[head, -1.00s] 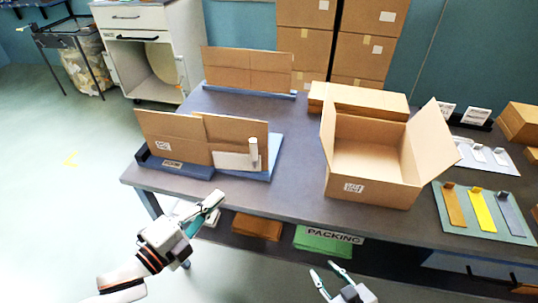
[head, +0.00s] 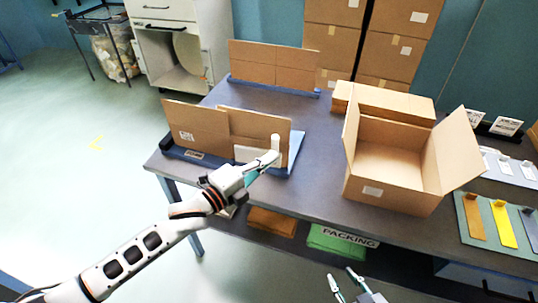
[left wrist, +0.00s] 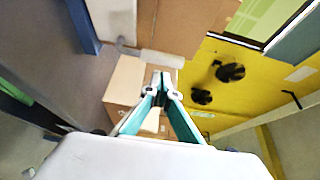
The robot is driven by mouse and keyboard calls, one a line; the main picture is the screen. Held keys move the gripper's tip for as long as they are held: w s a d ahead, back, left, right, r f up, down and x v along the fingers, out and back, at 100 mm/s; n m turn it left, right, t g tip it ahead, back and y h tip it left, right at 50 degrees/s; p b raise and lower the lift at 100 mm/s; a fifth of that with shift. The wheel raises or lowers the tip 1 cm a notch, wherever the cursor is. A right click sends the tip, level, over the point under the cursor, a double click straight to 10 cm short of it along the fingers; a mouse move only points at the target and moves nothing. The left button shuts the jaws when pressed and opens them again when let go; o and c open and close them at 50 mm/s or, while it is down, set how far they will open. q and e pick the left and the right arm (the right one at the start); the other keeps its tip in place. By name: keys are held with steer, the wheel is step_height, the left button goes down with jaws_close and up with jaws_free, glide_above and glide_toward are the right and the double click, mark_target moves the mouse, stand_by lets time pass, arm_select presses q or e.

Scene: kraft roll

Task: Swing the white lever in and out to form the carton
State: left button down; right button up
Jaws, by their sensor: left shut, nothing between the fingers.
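The white lever (head: 275,143) stands upright at the right end of the flat brown carton (head: 205,127) in the forming station on the table. The carton stands on edge as two overlapping panels, with a white plate (head: 248,154) low on its front. My left gripper (head: 266,164) is shut and empty, its tips just in front of and below the lever; I cannot tell whether they touch. The left wrist view shows the closed fingertips (left wrist: 161,82) just short of a white cylinder, apparently the lever (left wrist: 162,59). My right gripper (head: 345,283) is open and empty below the table's front edge.
An open carton (head: 390,190) stands to the right on the table (head: 310,190), with flat cartons (head: 385,102) behind it. Another carton panel (head: 275,65) stands upright at the back. Colored strips (head: 500,222) lie at the far right. The table between the station and open carton is clear.

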mark_target(276, 149)
arm_select(q)
steer(key=shift+w, duration=0.6)
steer(key=shift+w+d+n+t+y, duration=0.25)
steer(key=shift+w+d+y, duration=0.15)
steer(key=shift+w, duration=0.25)
steer(key=shift+w+d+n+t+y, duration=0.3)
steer(key=shift+w+d, duration=0.1)
steer(key=shift+w, duration=0.3)
steer(key=shift+w+d+n+t+y, duration=0.3)
steer(key=shift+w+d, duration=0.1)
steer(key=shift+w, duration=0.25)
steer(key=shift+s, duration=0.1)
